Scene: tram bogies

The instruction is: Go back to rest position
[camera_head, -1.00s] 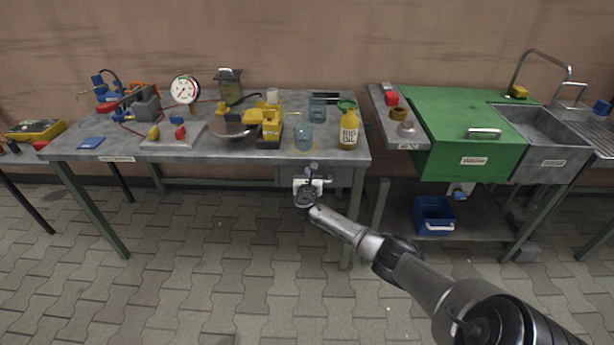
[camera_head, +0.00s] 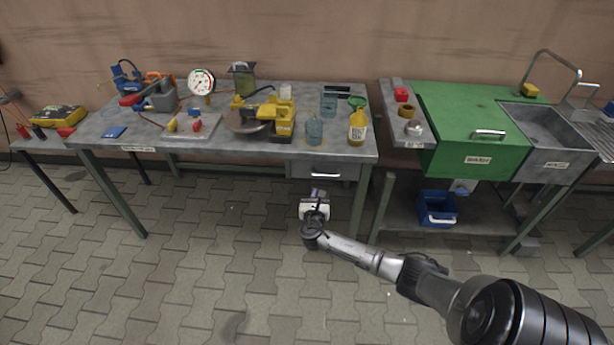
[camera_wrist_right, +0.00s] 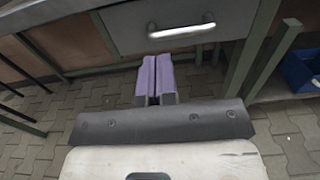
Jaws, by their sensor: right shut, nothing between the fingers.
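My right gripper (camera_head: 317,193) hangs in the air in front of the grey workbench (camera_head: 240,155), below the drawer with a metal handle (camera_head: 322,174). In the right wrist view its two purple fingers (camera_wrist_right: 155,80) lie side by side, shut and empty. They point at the underside of the drawer front (camera_wrist_right: 180,22) and look apart from it. My right arm reaches in from the lower right. My left gripper does not show.
On the bench stand a yellow bottle (camera_head: 357,125), a glass beaker (camera_head: 314,130), a yellow machine (camera_head: 283,122) and a dial gauge (camera_head: 201,83). The paved floor in front is free.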

